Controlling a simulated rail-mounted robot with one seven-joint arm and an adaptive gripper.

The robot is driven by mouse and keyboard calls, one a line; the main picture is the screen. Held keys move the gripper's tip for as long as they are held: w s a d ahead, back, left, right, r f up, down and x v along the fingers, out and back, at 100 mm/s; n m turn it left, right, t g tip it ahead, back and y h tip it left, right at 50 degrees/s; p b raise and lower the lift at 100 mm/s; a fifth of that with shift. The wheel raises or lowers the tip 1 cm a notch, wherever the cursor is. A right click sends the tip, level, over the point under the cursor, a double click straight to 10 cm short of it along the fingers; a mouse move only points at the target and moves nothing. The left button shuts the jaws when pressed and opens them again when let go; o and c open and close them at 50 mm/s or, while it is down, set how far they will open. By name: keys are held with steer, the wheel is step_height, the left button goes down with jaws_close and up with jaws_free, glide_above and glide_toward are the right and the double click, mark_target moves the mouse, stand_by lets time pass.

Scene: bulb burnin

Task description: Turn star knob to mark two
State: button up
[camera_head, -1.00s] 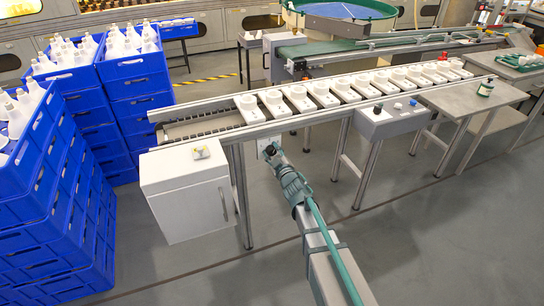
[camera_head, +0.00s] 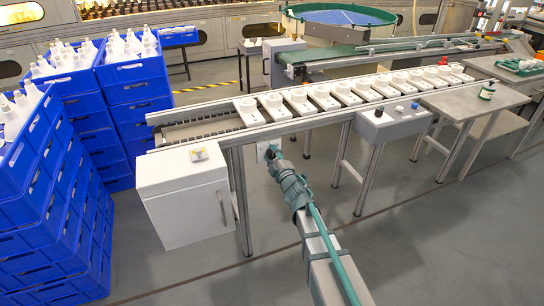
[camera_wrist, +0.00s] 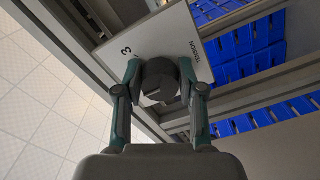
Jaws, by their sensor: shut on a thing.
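The dark star knob (camera_wrist: 160,84) sits on a white plate (camera_wrist: 165,45) in the wrist view. The plate bears a printed "3", a tick beside it and lettering that reads upside down as "TENSION". My gripper (camera_wrist: 160,70) is shut on the knob, with one finger on each side. Mark two does not show; the knob and fingers cover part of the plate. In the head view, the white plate (camera_head: 263,151) shows under the conveyor's front rail, with my gripper (camera_head: 271,155) against it. The knob is too small to make out there.
The conveyor (camera_head: 190,130) carries several white bulb holders above the plate. A white cabinet (camera_head: 185,200) stands close on the left, and a grey control box (camera_head: 393,122) is on the right. Blue crates (camera_head: 45,210) are stacked at far left. The floor in front is open.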

steer(key=o, duration=1.1)
steer(key=shift+o, duration=0.2)
steer(key=shift+s, duration=0.1)
steer(key=v, duration=1.2)
